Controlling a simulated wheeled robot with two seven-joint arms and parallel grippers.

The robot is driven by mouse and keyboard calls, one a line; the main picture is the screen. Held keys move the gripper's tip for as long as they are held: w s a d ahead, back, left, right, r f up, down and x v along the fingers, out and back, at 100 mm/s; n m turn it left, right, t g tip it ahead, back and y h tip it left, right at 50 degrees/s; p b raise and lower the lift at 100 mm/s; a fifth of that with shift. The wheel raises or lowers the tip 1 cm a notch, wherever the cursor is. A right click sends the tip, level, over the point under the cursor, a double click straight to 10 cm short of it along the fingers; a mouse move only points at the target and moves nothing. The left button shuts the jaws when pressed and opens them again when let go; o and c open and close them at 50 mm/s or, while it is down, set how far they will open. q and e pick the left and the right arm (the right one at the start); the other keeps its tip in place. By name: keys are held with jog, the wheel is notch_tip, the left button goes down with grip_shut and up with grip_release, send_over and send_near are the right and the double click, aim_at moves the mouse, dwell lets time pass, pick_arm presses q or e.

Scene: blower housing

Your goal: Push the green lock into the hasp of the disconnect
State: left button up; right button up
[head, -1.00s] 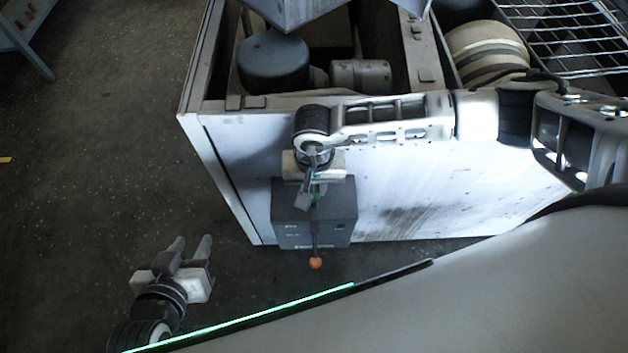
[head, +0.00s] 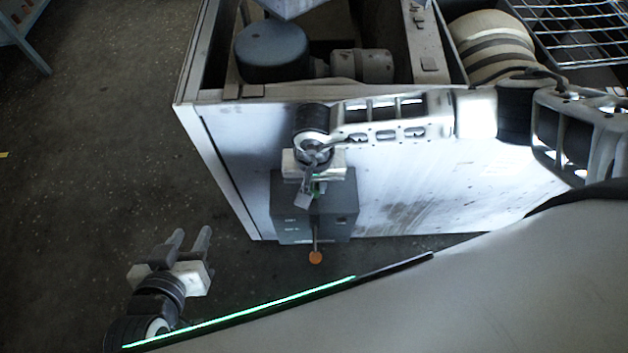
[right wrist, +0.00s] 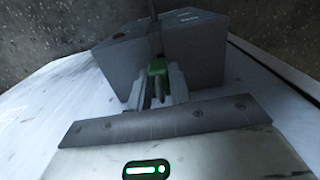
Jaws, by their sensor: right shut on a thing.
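The disconnect (head: 291,222) is a dark grey box on the front wall of the white housing. A lever with an orange knob (head: 315,257) sticks out from it. My right gripper (head: 314,187) is at the box's upper part, shut on the green lock (right wrist: 157,68). Only a small bit of green shows between the fingers in the head view. In the right wrist view the lock is at the fingertips, against or just before the box (right wrist: 190,50); contact cannot be told. The hasp is hidden. My left gripper (head: 193,240) is open and empty, away from the housing.
The white housing (head: 450,185) fills the centre and right, with a dark round motor (head: 272,52) in its open top. A wire rack (head: 575,40) is at the upper right. The floor (head: 90,130) at left is clear.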

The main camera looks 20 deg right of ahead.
pick_arm(q)
jog(key=shift+f+b, duration=0.4)
jog(key=shift+f, duration=0.2)
pick_arm(e)
jog(key=shift+f, duration=0.3)
dwell(0.5)
